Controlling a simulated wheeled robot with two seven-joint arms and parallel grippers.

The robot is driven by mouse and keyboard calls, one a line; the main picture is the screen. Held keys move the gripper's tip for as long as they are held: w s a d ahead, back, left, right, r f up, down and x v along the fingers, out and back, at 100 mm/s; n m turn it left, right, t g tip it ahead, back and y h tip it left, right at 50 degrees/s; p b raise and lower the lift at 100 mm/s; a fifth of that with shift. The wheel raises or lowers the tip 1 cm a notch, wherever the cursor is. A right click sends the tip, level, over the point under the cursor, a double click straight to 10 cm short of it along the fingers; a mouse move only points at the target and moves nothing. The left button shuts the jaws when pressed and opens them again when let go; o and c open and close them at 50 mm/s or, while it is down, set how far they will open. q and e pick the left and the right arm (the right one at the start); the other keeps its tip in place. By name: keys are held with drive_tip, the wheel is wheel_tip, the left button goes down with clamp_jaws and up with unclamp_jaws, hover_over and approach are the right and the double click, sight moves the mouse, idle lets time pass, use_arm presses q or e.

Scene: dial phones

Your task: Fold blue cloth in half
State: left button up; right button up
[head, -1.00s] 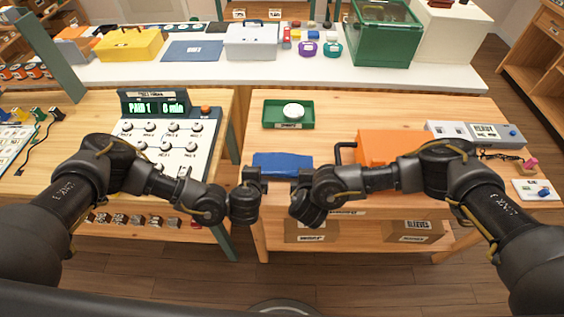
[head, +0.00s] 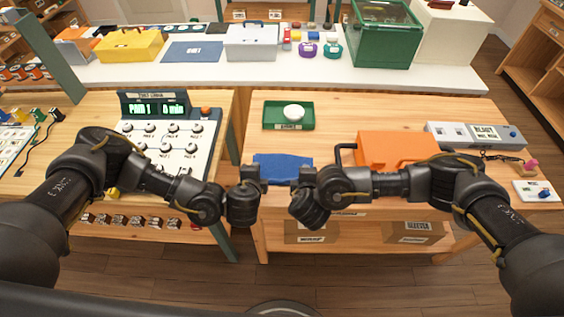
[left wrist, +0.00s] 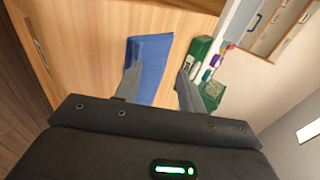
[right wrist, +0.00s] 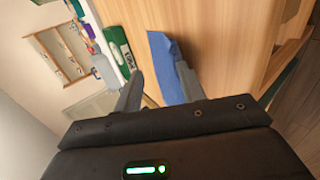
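The blue cloth (head: 283,167) lies near the front edge of the right-hand table, with a slightly uneven outline. My left gripper (head: 256,180) is at its left front corner and my right gripper (head: 302,180) at its right front corner. In the left wrist view the fingers (left wrist: 159,88) are apart, with the cloth (left wrist: 149,65) beyond and partly behind one finger. In the right wrist view the fingers (right wrist: 160,88) are also apart, with the cloth (right wrist: 166,68) showing between them. The cloth's front corners are partly hidden by the grippers.
A green tray (head: 268,124) with a white round item (head: 293,112) stands behind the cloth. An orange box (head: 396,148) with a dark handle is close on the right. A panel with dials (head: 170,146) is on the left table, across a gap. Wood between cloth and tray is clear.

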use_arm(q)
drive_tip(key=s+r, duration=0.5)
drive_tip(key=r, duration=0.1)
drive_tip(key=shift+r, duration=0.35)
use_arm(e)
drive_tip(key=s+r, duration=0.5)
drive_tip(key=r, duration=0.1)
drive_tip(key=shift+r, duration=0.35)
drive_tip(key=shift+d, duration=0.1)
use_arm(q)
drive_tip(key=shift+s+f, duration=0.1)
use_arm(e)
drive_tip(key=shift+s+f, duration=0.1)
